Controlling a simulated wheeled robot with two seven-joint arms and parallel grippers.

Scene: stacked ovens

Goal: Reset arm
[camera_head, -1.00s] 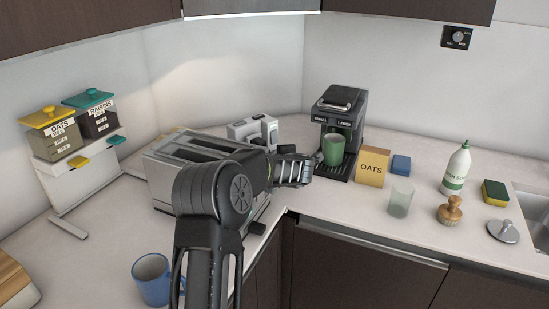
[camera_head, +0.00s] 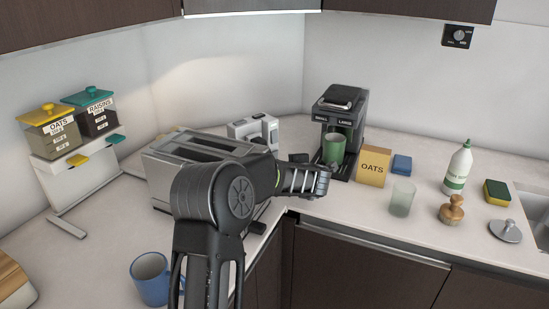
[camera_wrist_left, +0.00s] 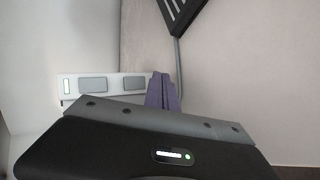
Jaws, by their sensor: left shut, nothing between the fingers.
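My left arm rises from the bottom of the head view and bends right at the elbow, in front of the toaster. Its gripper (camera_head: 322,180) is near the front of the coffee machine (camera_head: 340,108), above the counter's corner, with its fingertips hard to make out there. In the left wrist view the two purplish fingers (camera_wrist_left: 163,92) are together with nothing between them. A green mug (camera_head: 333,150) stands in the coffee machine. My right gripper is in neither view.
A silver toaster (camera_head: 172,178) is partly hidden by my arm. An oats box (camera_head: 373,167), a frosted glass (camera_head: 402,200) and a white bottle (camera_head: 458,168) stand to the right. A blue mug (camera_head: 150,280) is at the front left. A white device (camera_wrist_left: 100,85) lies beyond the fingers.

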